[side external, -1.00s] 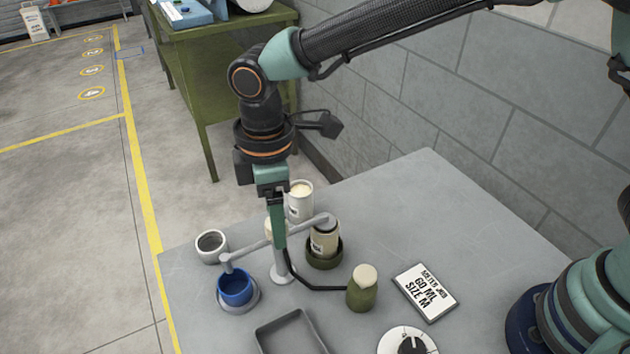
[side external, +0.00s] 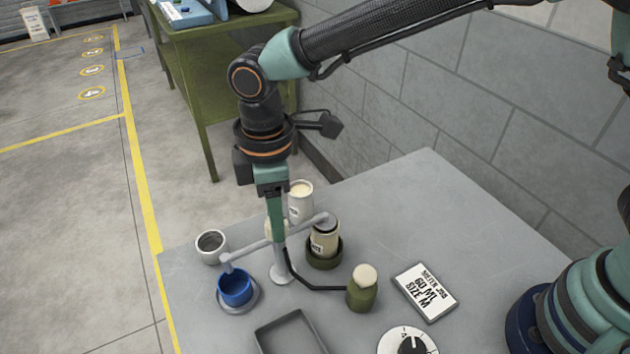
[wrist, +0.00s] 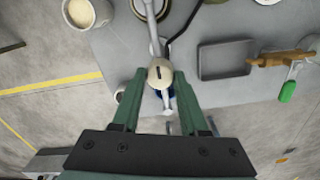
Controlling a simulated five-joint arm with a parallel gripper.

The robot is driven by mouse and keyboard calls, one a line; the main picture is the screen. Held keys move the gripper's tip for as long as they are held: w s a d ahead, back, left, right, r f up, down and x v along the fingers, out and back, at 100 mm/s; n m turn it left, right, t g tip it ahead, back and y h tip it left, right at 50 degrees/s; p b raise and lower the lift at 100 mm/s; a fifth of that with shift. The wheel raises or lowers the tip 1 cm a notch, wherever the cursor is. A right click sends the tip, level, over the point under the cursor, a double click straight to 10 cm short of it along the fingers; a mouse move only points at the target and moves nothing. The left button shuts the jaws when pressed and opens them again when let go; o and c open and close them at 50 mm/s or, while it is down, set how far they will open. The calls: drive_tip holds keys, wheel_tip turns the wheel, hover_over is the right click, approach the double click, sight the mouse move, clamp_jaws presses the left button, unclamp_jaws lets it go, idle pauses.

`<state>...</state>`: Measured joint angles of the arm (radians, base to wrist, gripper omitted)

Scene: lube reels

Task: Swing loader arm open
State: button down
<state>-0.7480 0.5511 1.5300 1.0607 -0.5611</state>
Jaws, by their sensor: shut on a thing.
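The loader arm is a grey bar (side external: 300,231) on a short post (side external: 282,272). One end is above a blue cup (side external: 235,288) on a grey saucer-like base. The other end is at the top of a labelled cream jar (side external: 325,238) in a dark green holder (side external: 323,260). My gripper (side external: 277,238) points down at the middle of the bar. In the wrist view, my gripper (wrist: 160,77) is shut on a cream knob (wrist: 160,73) with a dark slot, on top of the bar (wrist: 154,40). The blue cup is mostly hidden there.
A grey cup (side external: 211,246) and a white jar (side external: 301,200) stand near the bar. A green bottle with a cream top (side external: 362,290), a grey tray (side external: 290,335), a dial (side external: 407,342) and a sign card (side external: 425,291) are in front. The table's right rear is clear.

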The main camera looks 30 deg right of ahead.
drive_tip(key=shift+m, duration=0.3)
idle(0.6)
drive_tip(key=m, duration=0.3)
drive_tip(key=shift+r+m, duration=0.1)
drive_tip(key=shift+m, duration=0.2)
drive_tip(key=m, duration=0.4)
drive_tip(key=shift+m, duration=0.3)
drive_tip(key=m, duration=0.9)
idle(0.3)
drive_tip(key=shift+c, duration=2.2)
unclamp_jaws()
